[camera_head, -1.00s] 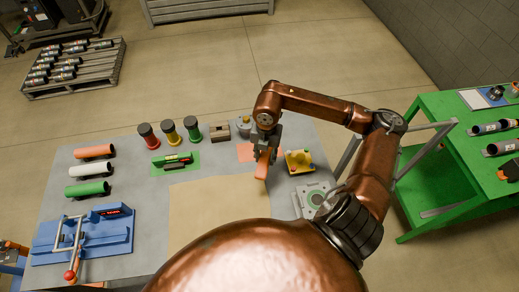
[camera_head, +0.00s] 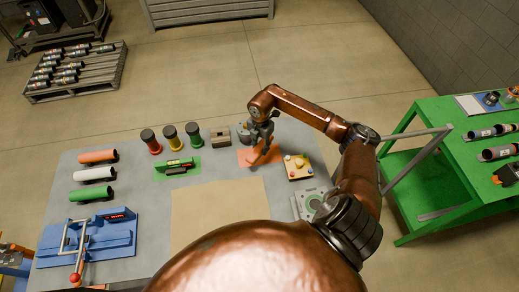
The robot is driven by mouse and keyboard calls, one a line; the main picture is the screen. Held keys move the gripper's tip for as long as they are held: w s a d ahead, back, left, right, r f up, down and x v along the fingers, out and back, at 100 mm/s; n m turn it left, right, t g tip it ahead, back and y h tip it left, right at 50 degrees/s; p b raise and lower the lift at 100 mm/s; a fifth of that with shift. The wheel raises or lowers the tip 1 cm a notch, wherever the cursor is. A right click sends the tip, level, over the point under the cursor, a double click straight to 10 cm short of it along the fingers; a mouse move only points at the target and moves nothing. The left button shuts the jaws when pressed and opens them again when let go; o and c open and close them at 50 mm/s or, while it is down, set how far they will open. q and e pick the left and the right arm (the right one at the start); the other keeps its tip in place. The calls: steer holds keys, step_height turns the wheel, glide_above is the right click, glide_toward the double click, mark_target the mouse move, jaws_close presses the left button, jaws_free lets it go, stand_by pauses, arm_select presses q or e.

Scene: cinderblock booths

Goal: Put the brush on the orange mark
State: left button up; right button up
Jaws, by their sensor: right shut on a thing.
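My right gripper (camera_head: 261,140) reaches down over the back right of the grey table. It is shut on the brush (camera_head: 256,156), whose orange part slants down to the left below the fingers. The orange mark (camera_head: 273,157) is a flat patch on the table directly under the brush and partly hidden by it. The brush overlaps the mark in this view; I cannot tell whether it touches the surface. My left gripper is not in view.
A brown block (camera_head: 220,138) and several spools stand to the left. A green tool (camera_head: 175,166) lies on a green mark. A tan sheet (camera_head: 220,215) leaves clear room in front.

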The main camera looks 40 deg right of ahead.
mark_target(260, 150)
steer(key=shift+w+d+f, duration=0.3)
steer(key=shift+w+f, duration=0.3)
steer(key=shift+f, duration=0.25)
step_height(260, 150, down, 3)
steer(key=shift+w+r+p, duration=0.1)
steer(key=shift+p, duration=0.6)
steer(key=shift+f, duration=0.25)
steer(key=shift+f, duration=0.1)
steer(key=o, duration=1.3)
